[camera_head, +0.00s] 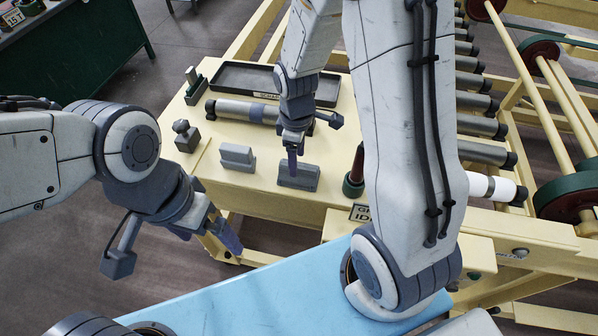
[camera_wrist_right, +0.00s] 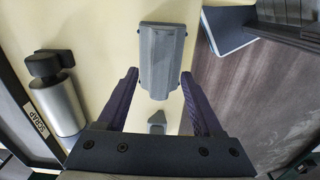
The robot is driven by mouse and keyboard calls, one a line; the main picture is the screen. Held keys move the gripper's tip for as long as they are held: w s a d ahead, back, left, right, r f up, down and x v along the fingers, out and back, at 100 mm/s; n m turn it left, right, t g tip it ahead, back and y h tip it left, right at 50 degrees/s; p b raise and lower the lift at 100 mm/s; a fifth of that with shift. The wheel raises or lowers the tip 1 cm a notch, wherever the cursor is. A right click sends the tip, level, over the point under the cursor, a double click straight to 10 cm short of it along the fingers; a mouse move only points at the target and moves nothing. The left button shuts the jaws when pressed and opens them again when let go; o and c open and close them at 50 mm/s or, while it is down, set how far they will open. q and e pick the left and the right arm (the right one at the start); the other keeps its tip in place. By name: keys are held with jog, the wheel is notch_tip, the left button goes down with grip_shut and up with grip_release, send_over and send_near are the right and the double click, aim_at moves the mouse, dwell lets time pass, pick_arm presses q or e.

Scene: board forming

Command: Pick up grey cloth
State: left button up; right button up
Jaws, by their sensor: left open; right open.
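A darker grey, block-shaped piece (camera_head: 298,177) lies near the front edge of the cream table. It may be the grey cloth, but I cannot tell that it is fabric. In the right wrist view it (camera_wrist_right: 162,62) shows ahead of the fingers. A lighter grey piece (camera_head: 237,157) stands to its left and shows smaller in the wrist view (camera_wrist_right: 157,122). My right gripper (camera_head: 292,160) is open above the darker piece, apparently empty. My left gripper (camera_head: 226,236) is open and empty in front of the table's left edge.
A roller (camera_head: 240,111) and a black tray (camera_head: 278,83) lie behind on the cream table (camera_head: 215,177). A light-blue surface (camera_head: 255,300) is in front. Conveyor rollers (camera_head: 484,152) are at right.

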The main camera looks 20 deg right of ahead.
jog(key=shift+f, duration=1.5)
jog(key=shift+c, duration=0.3)
grip_shut()
jog(key=shift+r, duration=0.15)
notch_tip(320, 180, up, 9)
jog(key=shift+r+b, duration=0.1)
jog(key=shift+b, duration=0.3)
jog(key=shift+r, duration=0.3)
jog(key=c, duration=0.9)
grip_release()
jog(key=shift+c, duration=0.2)
